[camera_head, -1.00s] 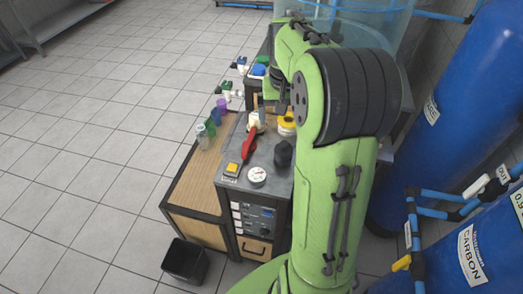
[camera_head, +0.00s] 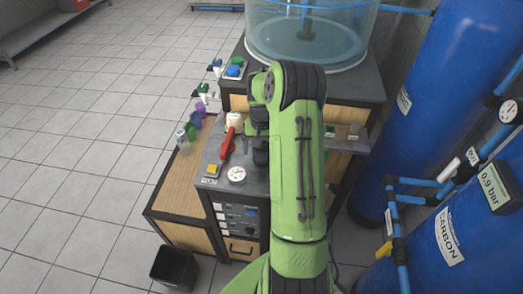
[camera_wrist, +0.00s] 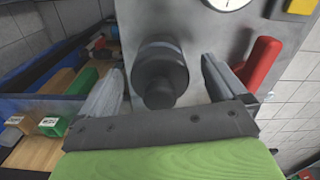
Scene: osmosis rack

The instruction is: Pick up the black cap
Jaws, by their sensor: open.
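The black cap (camera_wrist: 160,68) is a dark, stepped round piece on the grey panel, with a wide part and a narrower end facing the wrist camera. In the head view the dark cap (camera_head: 260,155) is partly hidden beside my arm. My gripper (camera_wrist: 162,64) is open in the wrist view. Its two grey fingers lie to the left and right of the cap, with visible gaps on both sides. In the head view my gripper (camera_head: 257,118) is mostly hidden at the end of my green arm.
A red lever (camera_head: 227,144), a white gauge (camera_head: 236,174) and a yellow button (camera_head: 212,170) sit on the panel near the cap. The red lever (camera_wrist: 262,62) is close beyond the right finger. Small coloured bottles (camera_head: 190,132) stand on the left shelf. Blue tanks (camera_head: 455,75) stand at right.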

